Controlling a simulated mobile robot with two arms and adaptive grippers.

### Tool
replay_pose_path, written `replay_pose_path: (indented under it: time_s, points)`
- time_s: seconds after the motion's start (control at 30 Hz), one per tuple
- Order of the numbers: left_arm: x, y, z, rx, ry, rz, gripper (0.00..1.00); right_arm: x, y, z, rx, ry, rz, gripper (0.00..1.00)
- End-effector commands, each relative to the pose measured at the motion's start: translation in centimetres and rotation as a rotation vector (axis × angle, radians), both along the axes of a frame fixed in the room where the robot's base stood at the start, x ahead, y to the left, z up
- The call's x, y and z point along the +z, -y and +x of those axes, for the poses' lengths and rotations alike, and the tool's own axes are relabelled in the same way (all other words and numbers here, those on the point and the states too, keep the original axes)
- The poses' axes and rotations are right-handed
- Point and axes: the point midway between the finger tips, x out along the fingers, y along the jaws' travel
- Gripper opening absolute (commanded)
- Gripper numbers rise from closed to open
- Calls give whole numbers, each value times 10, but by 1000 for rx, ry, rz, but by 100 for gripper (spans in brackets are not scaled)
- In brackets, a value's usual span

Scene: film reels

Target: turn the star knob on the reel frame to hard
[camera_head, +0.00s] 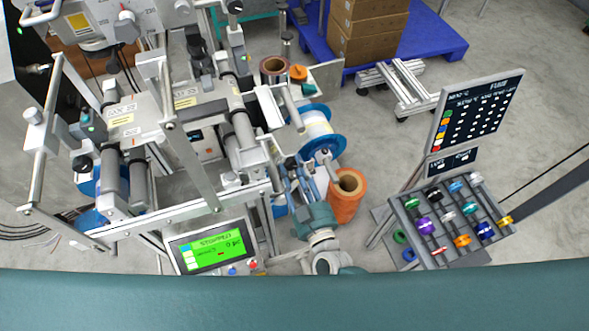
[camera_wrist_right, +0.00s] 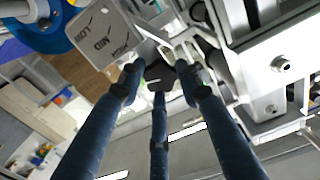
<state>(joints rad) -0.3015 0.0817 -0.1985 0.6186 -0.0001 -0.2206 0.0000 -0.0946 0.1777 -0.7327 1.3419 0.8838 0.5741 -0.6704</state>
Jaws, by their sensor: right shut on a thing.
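My right gripper (camera_head: 293,165) reaches up to the reel frame (camera_head: 240,190) beside the white reel with blue flanges (camera_head: 318,124). In the right wrist view its three blue fingers close around a dark knob (camera_wrist_right: 163,84), the star knob, at the frame's metal bracket. The fingertips hide much of the knob, and I cannot tell its setting. A grey label plate (camera_wrist_right: 103,36) beside it bears tick marks and words; LOW and MED are legible, and the third word is hard to read. My left gripper is not in view.
A lit green display (camera_head: 212,251) is at the frame's lower front. An orange roll (camera_head: 347,186) stands close right of my right gripper. Further right are a rack of coloured rolls (camera_head: 450,222) and a dark sign board (camera_head: 475,115). Open floor lies between reel and board.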

Motion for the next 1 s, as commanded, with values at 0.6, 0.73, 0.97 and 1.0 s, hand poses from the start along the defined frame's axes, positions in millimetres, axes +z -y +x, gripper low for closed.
replay_pose_path:
  time_s: [0.6, 0.73, 0.97, 1.0]
  points:
    - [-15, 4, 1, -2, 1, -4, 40, -5, -1, -2, 2, -138, 398, 8]
    - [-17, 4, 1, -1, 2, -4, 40, -5, -1, -3, 3, -160, 461, 8]
    - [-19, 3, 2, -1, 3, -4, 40, -5, -1, -3, 2, -181, 525, 8]
    - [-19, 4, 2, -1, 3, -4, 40, -4, -1, -3, 2, -183, 529, 8]
